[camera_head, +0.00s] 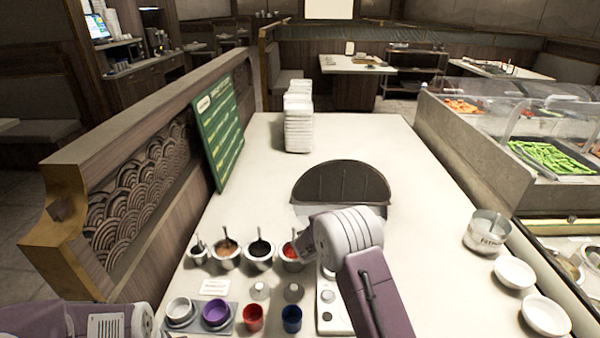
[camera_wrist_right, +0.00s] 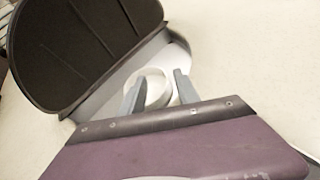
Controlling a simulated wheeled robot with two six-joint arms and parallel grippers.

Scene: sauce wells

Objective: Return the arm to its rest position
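My right arm reaches up over the middle of the table in the head view, its white wrist (camera_head: 347,232) in front of a dark half-round lid (camera_head: 340,183). Its gripper is hidden there. In the right wrist view my right gripper (camera_wrist_right: 160,92) has its two grey fingers apart. A white round bowl or cup (camera_wrist_right: 157,86) shows between and beyond them, inside a pale base under the raised dark lid (camera_wrist_right: 80,45). I cannot tell whether the fingers touch it. My left arm shows at the lower left of the head view; its gripper is out of view.
Several sauce pots (camera_head: 226,254) stand left of my right arm. Nearer are a white cup (camera_head: 179,309), a purple cup (camera_head: 216,313), a red cup (camera_head: 252,318) and a blue cup (camera_head: 291,318). A metal pot (camera_head: 486,232) and white bowls (camera_head: 514,272) stand at right.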

